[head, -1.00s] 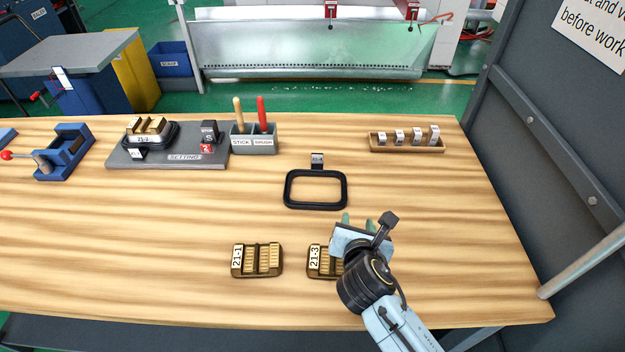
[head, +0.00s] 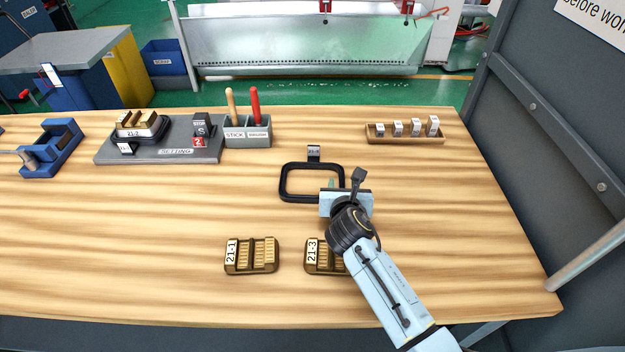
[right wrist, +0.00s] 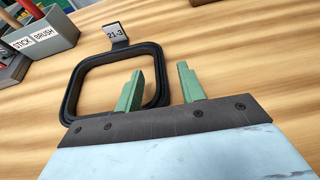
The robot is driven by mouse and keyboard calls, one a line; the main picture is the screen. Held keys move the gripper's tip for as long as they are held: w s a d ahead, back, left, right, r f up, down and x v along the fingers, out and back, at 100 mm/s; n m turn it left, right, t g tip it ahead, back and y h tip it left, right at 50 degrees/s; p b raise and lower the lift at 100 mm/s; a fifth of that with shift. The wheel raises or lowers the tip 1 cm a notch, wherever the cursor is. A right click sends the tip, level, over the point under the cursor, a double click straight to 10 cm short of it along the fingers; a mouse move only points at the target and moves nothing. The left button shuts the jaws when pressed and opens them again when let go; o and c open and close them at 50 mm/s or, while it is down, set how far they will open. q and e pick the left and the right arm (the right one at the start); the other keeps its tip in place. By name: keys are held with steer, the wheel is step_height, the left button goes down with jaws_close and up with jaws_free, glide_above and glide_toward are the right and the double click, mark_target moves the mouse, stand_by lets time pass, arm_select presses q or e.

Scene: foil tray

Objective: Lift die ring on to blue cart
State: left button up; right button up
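The die ring (head: 281,183) is a black rounded-rectangle frame lying on the table, with a tag (head: 313,153) at its far side. In the right wrist view the ring (right wrist: 75,88) shows whole except where my gripper covers its near side, and its tag (right wrist: 116,33) reads 21-3. My right gripper (head: 338,184) is at the ring's near right corner. In the right wrist view its two green fingers (right wrist: 160,88) are apart, one over the ring's opening and one outside its right side. I cannot tell their height. The left gripper and a blue cart for rings are not clearly in view.
Brass die blocks 21-1 (head: 252,256) and 21-3 (head: 313,256) lie at the front, the second partly behind my arm. At the back are a setting plate (head: 160,152), a stick and brush holder (head: 248,133), a wooden rack (head: 405,136) and, left, a blue fixture (head: 55,150).

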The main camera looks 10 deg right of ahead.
steer(key=shift+b+x, duration=0.3)
steer(key=shift+x, duration=1.05)
jaws_close()
